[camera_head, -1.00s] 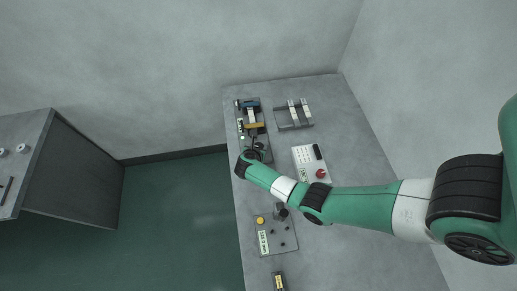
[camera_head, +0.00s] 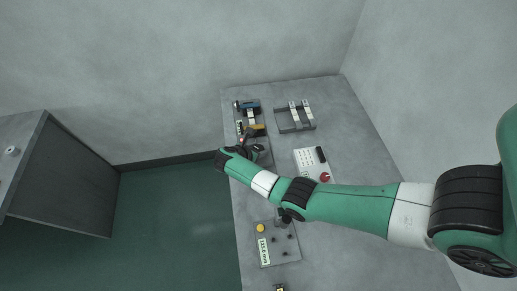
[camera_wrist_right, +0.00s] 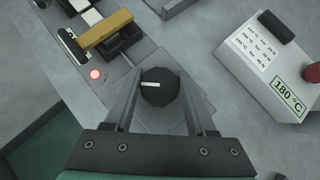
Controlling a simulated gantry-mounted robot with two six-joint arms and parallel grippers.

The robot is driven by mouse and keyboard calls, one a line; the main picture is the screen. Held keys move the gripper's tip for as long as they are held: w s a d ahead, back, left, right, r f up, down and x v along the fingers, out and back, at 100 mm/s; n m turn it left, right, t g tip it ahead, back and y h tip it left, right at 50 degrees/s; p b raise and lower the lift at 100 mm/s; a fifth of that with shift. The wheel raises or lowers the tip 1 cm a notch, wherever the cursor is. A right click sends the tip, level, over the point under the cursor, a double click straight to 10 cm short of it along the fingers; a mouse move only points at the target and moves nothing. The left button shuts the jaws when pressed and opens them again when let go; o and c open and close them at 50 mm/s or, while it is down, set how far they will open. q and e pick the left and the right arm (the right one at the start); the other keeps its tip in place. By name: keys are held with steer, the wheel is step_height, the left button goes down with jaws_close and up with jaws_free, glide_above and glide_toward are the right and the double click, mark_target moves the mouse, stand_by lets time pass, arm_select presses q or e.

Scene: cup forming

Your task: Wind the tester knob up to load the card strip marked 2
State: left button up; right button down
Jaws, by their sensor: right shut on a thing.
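The tester (camera_head: 266,157) stands at the far left of the bench. It has a blue clamp (camera_head: 247,105), a yellow clamp (camera_head: 256,130) and a pale card strip (camera_head: 250,117) between them; no number is readable on the strip. Its round black knob (camera_wrist_right: 160,88) has a white mark pointing left in the wrist view. My right gripper (camera_wrist_right: 160,80) is shut on the knob, one finger on each side. A lamp (camera_wrist_right: 95,74) on the tester glows red. The tester's small display (camera_wrist_right: 71,44) is unreadable. My left gripper is out of view.
A rack (camera_head: 297,126) with pale strips stands right of the tester. A white panel (camera_head: 311,160) with a red button and a 180 °C display lies nearer. A grey box (camera_head: 268,252) with a yellow button stands towards the front. Bare bench lies along the right.

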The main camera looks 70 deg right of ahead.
steer(key=shift+f, duration=0.1)
steer(key=shift+c, duration=1.1)
jaws_free()
steer(key=p+v, duration=0.2)
steer(key=v, duration=0.9)
steer(key=shift+a+r, duration=0.25)
